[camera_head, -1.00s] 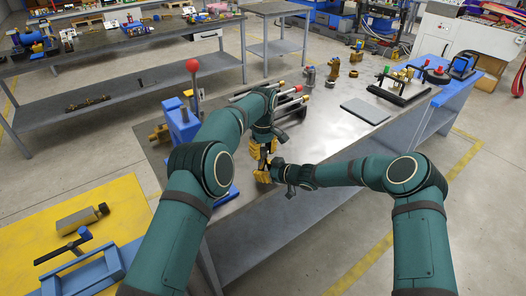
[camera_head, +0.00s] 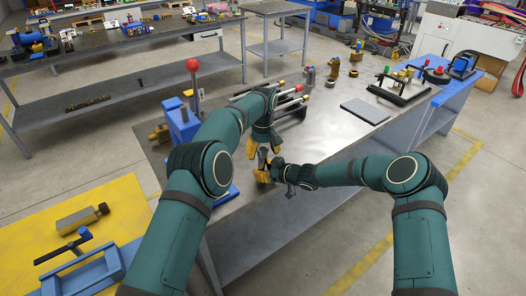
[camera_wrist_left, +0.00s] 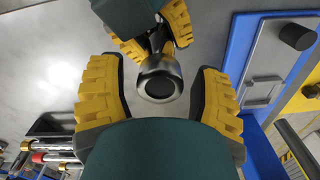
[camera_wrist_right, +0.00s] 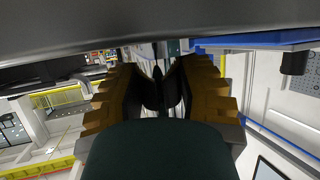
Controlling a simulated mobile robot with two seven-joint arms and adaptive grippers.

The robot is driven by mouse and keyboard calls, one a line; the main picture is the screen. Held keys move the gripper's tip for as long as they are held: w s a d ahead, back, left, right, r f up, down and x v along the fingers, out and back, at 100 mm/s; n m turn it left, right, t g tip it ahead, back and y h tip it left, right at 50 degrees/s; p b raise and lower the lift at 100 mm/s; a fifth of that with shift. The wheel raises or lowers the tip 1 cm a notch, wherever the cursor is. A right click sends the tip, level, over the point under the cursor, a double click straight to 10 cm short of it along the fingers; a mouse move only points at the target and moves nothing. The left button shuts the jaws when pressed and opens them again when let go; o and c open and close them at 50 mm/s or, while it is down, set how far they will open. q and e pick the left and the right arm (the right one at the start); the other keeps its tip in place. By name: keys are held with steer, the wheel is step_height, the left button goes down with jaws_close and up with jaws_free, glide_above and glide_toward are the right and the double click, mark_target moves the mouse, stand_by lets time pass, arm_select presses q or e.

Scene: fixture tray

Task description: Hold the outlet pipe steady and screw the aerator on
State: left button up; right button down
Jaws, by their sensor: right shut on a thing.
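The outlet pipe (camera_head: 262,155) is a grey metal cylinder standing roughly upright above the near edge of the grey table. My right gripper (camera_head: 264,173) is shut on its lower part. In the left wrist view, a shiny round end with a dark centre (camera_wrist_left: 160,82) faces the camera; I cannot tell whether this is the aerator or the bare pipe mouth. My left gripper (camera_head: 263,145) is open above it, its yellow fingers (camera_wrist_left: 160,105) spread on either side and apart from it.
A blue press with a red-knobbed lever (camera_head: 192,66) stands left of my left arm. A rack of rods (camera_head: 292,103) lies just behind the grippers. A grey flat plate (camera_head: 365,111) lies to the right, with clear tabletop before it.

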arm_select(q)
steer(key=shift+r, duration=2.25)
steer(key=shift+o, duration=0.2)
steer(key=shift+a+r+n, duration=0.25)
steer(key=shift+r+n, duration=0.35)
steer(key=shift+n, duration=0.3)
steer(key=shift+d+r+n, duration=0.25)
steer(key=shift+r+n, duration=0.45)
steer(key=shift+r, duration=0.45)
steer(key=shift+f, duration=4.05)
